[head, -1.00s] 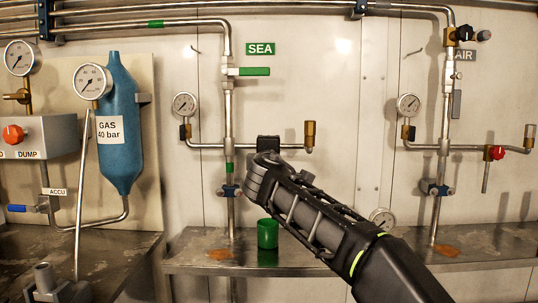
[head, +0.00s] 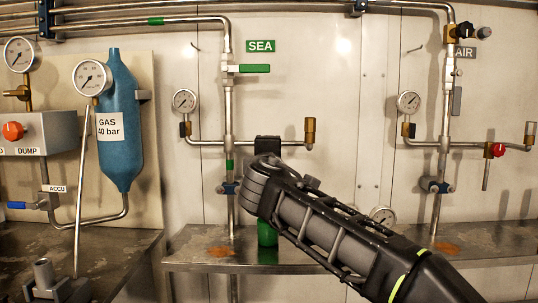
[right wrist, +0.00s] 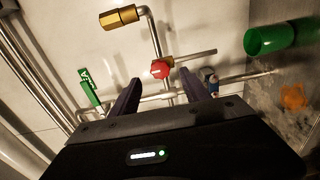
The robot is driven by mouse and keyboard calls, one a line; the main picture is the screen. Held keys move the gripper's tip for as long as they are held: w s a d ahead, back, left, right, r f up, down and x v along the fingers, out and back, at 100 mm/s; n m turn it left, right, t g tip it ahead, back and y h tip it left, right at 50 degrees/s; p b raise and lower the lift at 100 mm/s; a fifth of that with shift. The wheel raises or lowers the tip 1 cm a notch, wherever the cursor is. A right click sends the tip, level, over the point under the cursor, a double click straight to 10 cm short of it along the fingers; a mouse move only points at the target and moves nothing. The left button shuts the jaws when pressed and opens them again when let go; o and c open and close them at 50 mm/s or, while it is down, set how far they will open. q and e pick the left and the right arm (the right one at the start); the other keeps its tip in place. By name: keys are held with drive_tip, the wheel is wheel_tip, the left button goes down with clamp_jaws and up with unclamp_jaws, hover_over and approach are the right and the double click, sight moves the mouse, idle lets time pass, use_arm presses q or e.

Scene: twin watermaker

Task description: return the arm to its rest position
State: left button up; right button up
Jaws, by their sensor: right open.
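My right arm comes in from the lower right in the head view. Its gripper (head: 268,147) is in front of the SEA pipework, mostly hidden behind my own wrist. In the right wrist view the two dark fingers (right wrist: 160,72) are apart, with nothing held between them. A red knob (right wrist: 160,69) on the pipe shows beyond the gap; whether the fingers touch it cannot be told. My left gripper is not in view.
A green cup (head: 267,233) stands on the metal shelf (head: 195,262), partly covered by my arm; it also shows in the right wrist view (right wrist: 270,38). A brass nozzle (head: 310,130) sticks up right of the gripper. AIR pipework (head: 438,205) stands further right.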

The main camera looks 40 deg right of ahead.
drive_tip(key=shift+s+a, duration=0.35)
drive_tip(key=shift+s, duration=0.1)
